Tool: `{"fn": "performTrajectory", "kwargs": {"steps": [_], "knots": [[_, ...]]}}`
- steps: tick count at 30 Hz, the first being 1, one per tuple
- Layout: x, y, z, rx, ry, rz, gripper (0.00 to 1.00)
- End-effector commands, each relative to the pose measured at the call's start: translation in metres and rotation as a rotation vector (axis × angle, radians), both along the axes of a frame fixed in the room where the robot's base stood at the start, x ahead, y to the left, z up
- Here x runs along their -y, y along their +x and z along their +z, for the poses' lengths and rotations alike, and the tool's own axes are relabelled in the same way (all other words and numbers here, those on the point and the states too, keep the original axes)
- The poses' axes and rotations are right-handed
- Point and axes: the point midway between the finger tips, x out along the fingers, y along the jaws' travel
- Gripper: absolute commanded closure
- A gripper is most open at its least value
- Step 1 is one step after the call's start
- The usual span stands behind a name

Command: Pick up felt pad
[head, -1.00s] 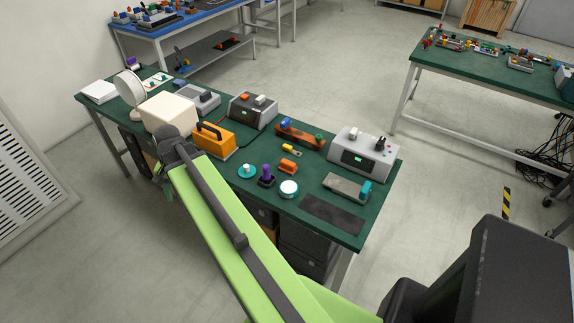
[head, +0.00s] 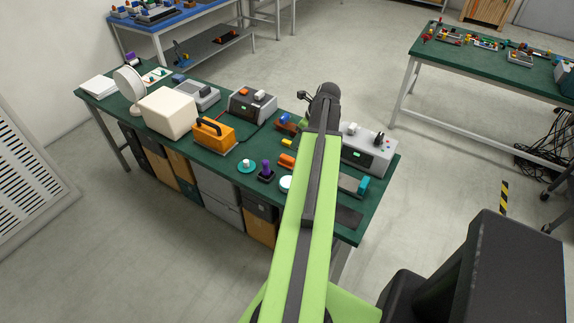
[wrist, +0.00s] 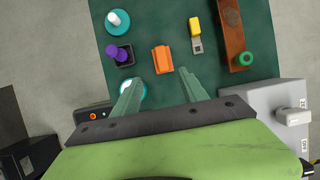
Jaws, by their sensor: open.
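A flat dark grey rectangle that looks like the felt pad (head: 348,217) lies at the front right corner of the green table in the head view. My arm hides its left part. I cannot make it out in the wrist view. In the wrist view my gripper (wrist: 158,78) is open, with its two fingers apart and nothing held between them. An orange block (wrist: 162,60) shows just beyond the fingertips. In the head view the fingers are hidden behind the end of my arm, which is over the table's back right part.
Beside the pad are a grey block with a teal end (head: 354,185) and a grey control box (head: 368,150). A purple-knobbed piece (head: 266,170), a teal disc (head: 246,166) and an orange-yellow case (head: 213,136) stand further left. The floor (head: 120,240) at the left front is clear.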

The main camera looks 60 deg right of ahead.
Motion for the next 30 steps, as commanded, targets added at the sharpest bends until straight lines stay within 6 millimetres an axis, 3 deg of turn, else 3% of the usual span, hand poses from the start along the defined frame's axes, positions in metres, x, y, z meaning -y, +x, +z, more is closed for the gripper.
{"fn": "performTrajectory", "kwargs": {"steps": [1,10,13,20,27,30], "knots": [[0.001,0.005,-0.022,0.000,0.000,0.001,0.49],[0.001,0.031,-0.085,-0.001,0.000,0.003,0.49],[0.001,0.037,-0.096,-0.001,-0.001,0.004,0.49],[0.001,0.040,-0.098,-0.001,-0.001,0.004,0.49],[0.005,0.053,-0.137,-0.001,-0.001,0.004,0.49],[0.005,0.058,-0.145,-0.001,-0.001,0.004,0.49]]}}
